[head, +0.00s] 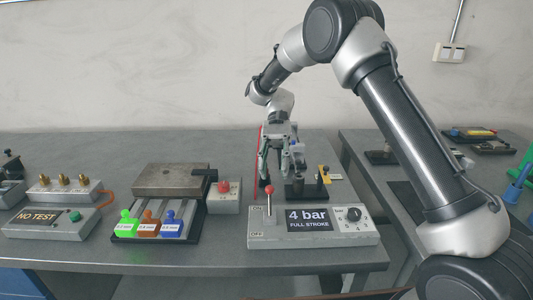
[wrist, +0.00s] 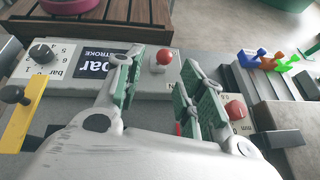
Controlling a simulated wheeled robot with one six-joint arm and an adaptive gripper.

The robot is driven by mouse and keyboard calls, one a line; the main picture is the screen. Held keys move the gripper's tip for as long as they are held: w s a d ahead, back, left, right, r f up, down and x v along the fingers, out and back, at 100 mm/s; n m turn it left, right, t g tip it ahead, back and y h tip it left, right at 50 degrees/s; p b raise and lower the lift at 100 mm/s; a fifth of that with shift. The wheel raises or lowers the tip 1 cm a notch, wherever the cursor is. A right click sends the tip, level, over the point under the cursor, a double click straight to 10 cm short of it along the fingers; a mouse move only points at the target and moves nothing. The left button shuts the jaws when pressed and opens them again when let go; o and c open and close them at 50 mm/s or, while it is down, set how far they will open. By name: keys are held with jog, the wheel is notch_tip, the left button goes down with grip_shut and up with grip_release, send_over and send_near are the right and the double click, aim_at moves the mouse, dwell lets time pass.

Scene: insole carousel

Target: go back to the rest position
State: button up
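My gripper (head: 281,172) hangs over the bench behind the grey "4 bar" control box (head: 312,239) in the head view. In the wrist view my gripper (wrist: 166,85) has its two green-padded fingers spread apart, with nothing held between them. The red-knobbed lever (wrist: 164,58) of the box shows in the gap, beyond the fingertips. The same lever (head: 269,199) stands upright on the box's left side in the head view. My arm arches up from the lower right and bends down to the gripper.
A red-button box (head: 224,197) and a block with green, brown and blue handles (head: 148,227) stand to the left. A "NO TEST" box (head: 52,221) is further left. A yellow-topped device (head: 323,175) is close right of my gripper. Another bench (head: 375,172) is at right.

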jog(key=s+d+r+n+t, duration=0.1)
jog(key=s+d+r+t, duration=0.25)
jog(key=d+r, duration=0.4)
jog(key=s+d+r+t, duration=0.3)
jog(key=d+r+t, duration=0.2)
jog(key=d, duration=0.5)
jog(key=s+d+n+t+h, duration=0.2)
jog(key=s+d+t, duration=0.6)
jog(key=s+d, duration=0.4)
jog(key=shift+s+d+r, duration=0.25)
jog(key=shift+s+d, duration=0.05)
jog(key=shift+d, duration=0.5)
